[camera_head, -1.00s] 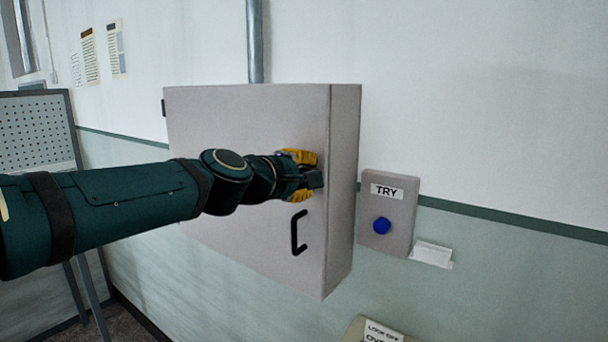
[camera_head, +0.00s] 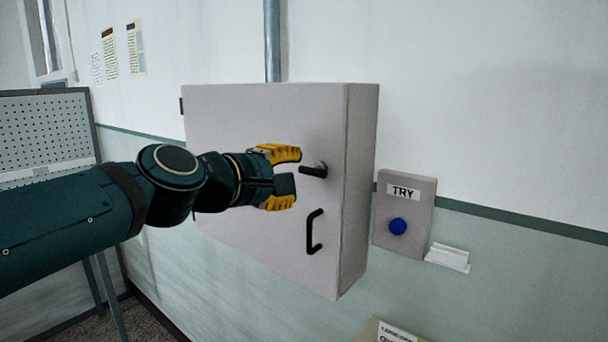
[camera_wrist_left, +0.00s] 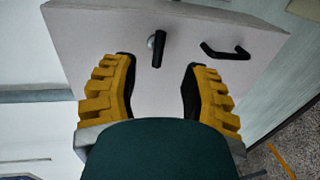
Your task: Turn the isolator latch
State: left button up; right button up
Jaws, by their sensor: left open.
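The isolator latch (camera_head: 314,170) is a small black lever on a round metal boss on the grey cabinet's door (camera_head: 225,115). In the head view the lever lies roughly level, pointing left. My left gripper (camera_head: 293,177) is open, with yellow fingers, just left of the latch and apart from it. In the left wrist view the latch (camera_wrist_left: 158,50) shows beyond and between the open fingers (camera_wrist_left: 157,85), with nothing held. The black door handle (camera_head: 312,232) is below the latch and also shows in the left wrist view (camera_wrist_left: 225,52). My right gripper is not in view.
A grey TRY box (camera_head: 405,215) with a blue button (camera_head: 398,227) is on the wall right of the cabinet, beside a small white holder (camera_head: 448,257). A metal conduit (camera_head: 272,40) rises above the cabinet. A pegboard stand (camera_head: 45,130) is at the left.

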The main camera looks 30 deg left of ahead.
pick_arm(q)
jog(key=shift+v, duration=1.15)
